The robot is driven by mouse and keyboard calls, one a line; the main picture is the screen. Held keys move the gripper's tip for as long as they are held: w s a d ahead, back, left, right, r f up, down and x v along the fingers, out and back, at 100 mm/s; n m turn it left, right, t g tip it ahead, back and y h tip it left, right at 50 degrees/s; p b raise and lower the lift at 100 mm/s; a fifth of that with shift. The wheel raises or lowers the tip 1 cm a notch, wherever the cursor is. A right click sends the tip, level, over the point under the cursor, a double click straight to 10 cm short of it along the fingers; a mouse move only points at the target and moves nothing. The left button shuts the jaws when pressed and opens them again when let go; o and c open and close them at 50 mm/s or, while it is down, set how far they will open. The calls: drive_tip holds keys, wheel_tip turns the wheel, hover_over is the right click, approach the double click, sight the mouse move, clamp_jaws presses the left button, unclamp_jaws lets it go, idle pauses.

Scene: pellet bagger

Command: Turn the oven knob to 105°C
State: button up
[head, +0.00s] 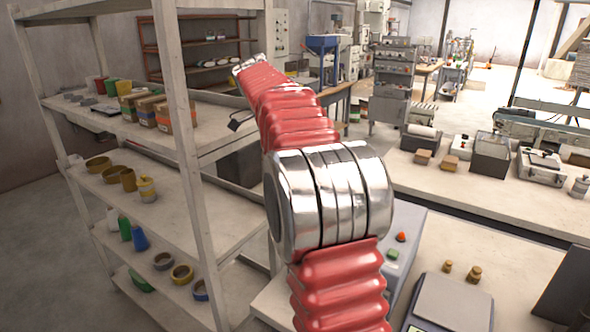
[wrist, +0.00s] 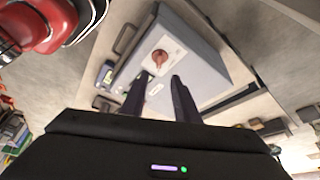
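The oven (wrist: 205,65) is a grey box that shows tilted in the wrist view. On it is a pale dial plate (wrist: 174,48) with a round red knob (wrist: 159,57). The knob's setting is too small to read. My gripper (wrist: 159,77) has its two dark fingers apart, with nothing seen between them. The fingertips point toward the knob, one toward each side of it in the picture. I cannot tell whether they touch it.
A scale (head: 452,303) and two small brass pieces (head: 474,273) are on the bench. A shelf rack (head: 185,150) fills the left side. A second bench (head: 470,190) lies behind.

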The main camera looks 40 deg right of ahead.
drive_tip(key=shift+v, duration=0.85)
drive_tip(key=a+f+n+t+y, duration=0.15)
drive_tip(key=a+f+n, duration=0.25)
drive_tip(key=n, duration=0.4)
drive_tip(key=a+f+n+t+h, duration=0.1)
drive_tip(key=a+f+n+t, duration=0.15)
drive_tip(key=f+n, duration=0.35)
drive_tip(key=s+a+f+n+t+y, duration=0.1)
drive_tip(key=s+a+n+t, duration=0.1)
drive_tip(key=s+a+n, duration=0.4)
drive_tip(key=s+a+f+n+t+y, duration=0.2)
drive_tip(key=s+a+n, duration=0.4)
drive_tip(key=s+a, duration=0.8)
drive_tip(key=shift+s+a, duration=0.15)
drive_tip(key=shift+s, duration=0.15)
